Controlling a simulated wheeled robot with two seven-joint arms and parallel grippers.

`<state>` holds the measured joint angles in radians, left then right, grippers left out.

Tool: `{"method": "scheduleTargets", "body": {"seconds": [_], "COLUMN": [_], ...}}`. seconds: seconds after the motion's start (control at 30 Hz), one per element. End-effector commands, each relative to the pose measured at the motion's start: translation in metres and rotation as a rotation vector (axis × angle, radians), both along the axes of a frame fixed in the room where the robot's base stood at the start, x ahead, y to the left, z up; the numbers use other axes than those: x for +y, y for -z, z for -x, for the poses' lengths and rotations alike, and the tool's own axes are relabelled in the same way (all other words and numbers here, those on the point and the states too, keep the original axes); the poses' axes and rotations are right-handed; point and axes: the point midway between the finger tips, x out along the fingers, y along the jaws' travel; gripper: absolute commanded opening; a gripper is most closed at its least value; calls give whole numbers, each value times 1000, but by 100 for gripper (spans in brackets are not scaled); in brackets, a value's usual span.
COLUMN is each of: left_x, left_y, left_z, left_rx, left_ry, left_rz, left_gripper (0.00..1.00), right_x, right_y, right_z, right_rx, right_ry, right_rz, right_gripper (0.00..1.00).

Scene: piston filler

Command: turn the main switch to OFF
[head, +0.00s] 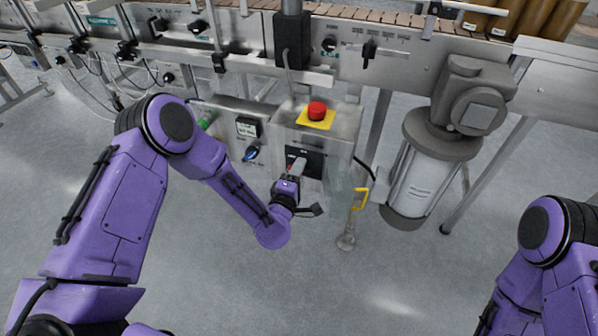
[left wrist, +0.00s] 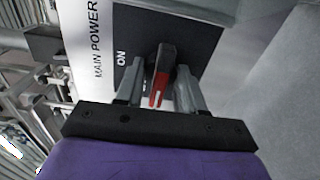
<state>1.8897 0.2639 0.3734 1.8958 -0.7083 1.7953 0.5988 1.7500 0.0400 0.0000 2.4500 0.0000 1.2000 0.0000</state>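The main switch is a black handle with a red stripe (left wrist: 161,76) on a panel (left wrist: 125,30) marked MAIN POWER and ON in the left wrist view. Its red end points toward my gripper. In the head view the black switch plate (head: 313,160) is on the front of a steel box. My left gripper (head: 296,166) is at the plate and partly hides the switch. In the left wrist view its two fingers (left wrist: 158,86) stand apart on either side of the handle, with a gap at the left; contact at the right is unclear. The OFF mark is hidden. My right gripper is out of view.
A red emergency button on a yellow plate (head: 317,112) sits on top of the steel box. A blue knob (head: 251,153) is to its left. A yellow-handled valve (head: 360,198) and a motor with a cylinder (head: 425,170) stand to the right. The floor in front is clear.

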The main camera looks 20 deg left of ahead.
Motion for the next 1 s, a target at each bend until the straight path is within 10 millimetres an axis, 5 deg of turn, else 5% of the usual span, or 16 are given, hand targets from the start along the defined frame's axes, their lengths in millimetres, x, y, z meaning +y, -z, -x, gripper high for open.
{"method": "scheduleTargets", "body": {"seconds": [0.1,0.43,0.8,1.0], "left_x": [0,0,2,4], "left_y": [0,0,1,1], "left_z": [0,7,87,106], "left_rx": [1,2,4,2], "left_ry": [1,2,4,1], "left_rz": [0,-2,-2,-2], "left_gripper": [63,63,63,63], "right_x": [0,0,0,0], "right_y": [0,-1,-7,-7], "right_z": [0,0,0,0], "right_rx": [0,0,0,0], "right_ry": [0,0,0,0], "right_rz": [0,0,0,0], "right_gripper": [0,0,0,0]}}
